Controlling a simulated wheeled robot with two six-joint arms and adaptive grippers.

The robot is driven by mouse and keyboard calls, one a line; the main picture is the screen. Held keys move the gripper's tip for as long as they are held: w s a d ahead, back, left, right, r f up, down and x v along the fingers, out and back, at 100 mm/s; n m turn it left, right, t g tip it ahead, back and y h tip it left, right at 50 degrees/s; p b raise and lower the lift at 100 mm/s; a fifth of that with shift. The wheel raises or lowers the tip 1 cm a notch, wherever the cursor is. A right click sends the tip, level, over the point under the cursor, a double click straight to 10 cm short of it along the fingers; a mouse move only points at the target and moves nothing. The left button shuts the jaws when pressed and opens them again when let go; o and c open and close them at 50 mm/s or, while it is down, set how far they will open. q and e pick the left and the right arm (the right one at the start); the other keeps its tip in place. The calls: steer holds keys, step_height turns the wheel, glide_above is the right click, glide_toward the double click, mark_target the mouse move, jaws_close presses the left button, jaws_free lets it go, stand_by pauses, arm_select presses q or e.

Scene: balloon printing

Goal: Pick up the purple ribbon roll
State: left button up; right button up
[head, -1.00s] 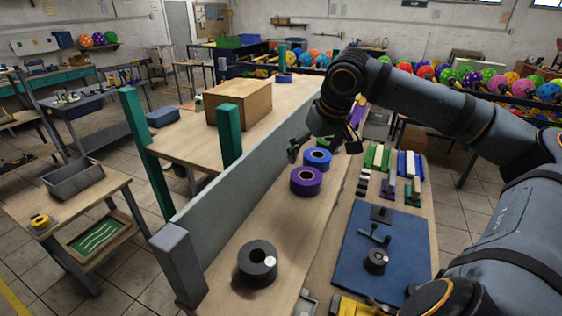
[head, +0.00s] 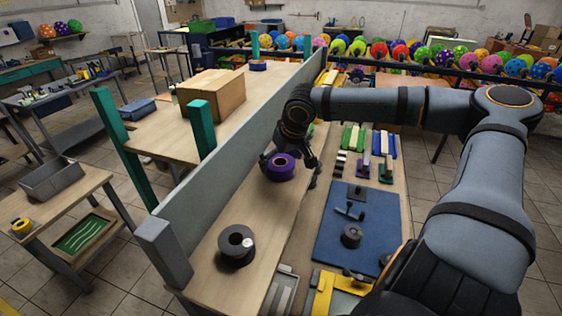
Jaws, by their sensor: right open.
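The purple ribbon roll (head: 281,174) lies flat on the wooden bench, close to the upright grey panel. My right gripper (head: 290,163) is open and low at the roll, with one finger at the roll's left back side and the other just off its right side. I cannot tell whether the fingers touch it. The blue roll behind it is hidden by my right arm. My left gripper is not in view.
A black roll (head: 237,246) lies nearer on the bench. A blue mat (head: 334,250) with dark tools is to the right. The grey panel (head: 222,142) runs along the bench's left edge. Green, purple and blue-white pieces stand right of the gripper.

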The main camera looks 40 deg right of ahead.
steer(key=shift+w+f, duration=0.25)
steer(key=shift+f, duration=0.15)
steer(key=shift+w+f, duration=0.15)
steer(key=shift+f, duration=0.05)
steer(key=shift+w, duration=0.1)
steer(key=shift+c, duration=1.7)
steer(key=c, duration=0.8)
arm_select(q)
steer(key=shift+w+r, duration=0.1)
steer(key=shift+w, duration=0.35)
arm_select(e)
steer(key=shift+r, duration=0.1)
